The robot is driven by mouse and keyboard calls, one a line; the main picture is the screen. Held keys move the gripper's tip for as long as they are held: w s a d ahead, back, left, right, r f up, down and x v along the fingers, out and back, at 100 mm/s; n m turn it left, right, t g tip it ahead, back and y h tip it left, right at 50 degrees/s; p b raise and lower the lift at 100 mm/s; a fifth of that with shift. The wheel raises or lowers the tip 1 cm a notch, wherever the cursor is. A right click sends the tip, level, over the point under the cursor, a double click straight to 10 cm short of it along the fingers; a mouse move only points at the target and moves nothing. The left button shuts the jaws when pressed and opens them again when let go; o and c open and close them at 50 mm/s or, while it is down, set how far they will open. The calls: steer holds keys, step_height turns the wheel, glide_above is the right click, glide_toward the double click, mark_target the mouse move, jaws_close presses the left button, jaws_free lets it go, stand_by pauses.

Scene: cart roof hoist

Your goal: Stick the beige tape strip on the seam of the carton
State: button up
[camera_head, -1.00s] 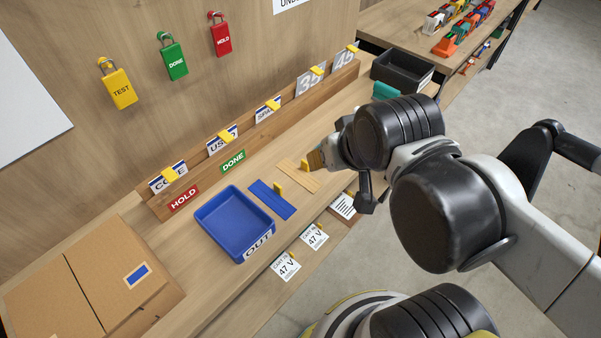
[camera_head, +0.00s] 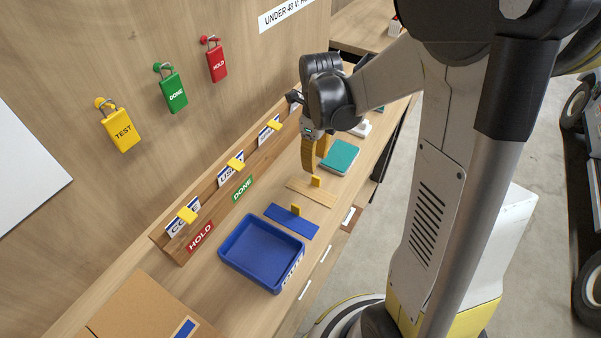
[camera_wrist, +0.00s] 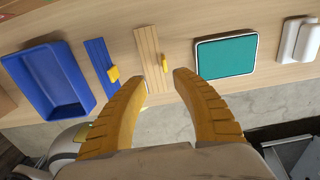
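The beige tape strip (camera_head: 311,192) lies flat on the bench with a small yellow tab standing on it. It also shows in the wrist view (camera_wrist: 149,55), just ahead of my fingers. My gripper (camera_head: 315,150) is above the bench, behind the strip in the head view, with its yellow fingers pointing down. In the wrist view my gripper (camera_wrist: 158,85) has its fingers spread wide with nothing between them. The carton (camera_head: 140,308) is at the lower left of the head view, partly cut off. A blue patch shows on its top; its seam shows only in small part.
A blue strip (camera_head: 291,221) with a yellow tab lies beside the beige one, then a blue tray (camera_head: 262,252). A teal pad (camera_head: 341,157) lies beyond the strip. A wooden card rail (camera_head: 240,184) runs along the wall. Padlocks (camera_head: 172,89) hang above.

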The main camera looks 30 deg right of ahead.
mark_target(316, 177)
step_height(316, 177, down, 5)
steer(key=shift+d+r+b, duration=0.1)
steer(key=shift+b, duration=0.7)
steer(key=f+b, duration=0.2)
steer(key=f, duration=0.3)
steer(key=shift+w+d+f+b, duration=0.2)
steer(key=shift+d+b, duration=0.1)
steer(key=shift+b, duration=0.1)
steer(key=shift+r, duration=0.15)
steer(key=shift+c, duration=0.5)
jaws_close()
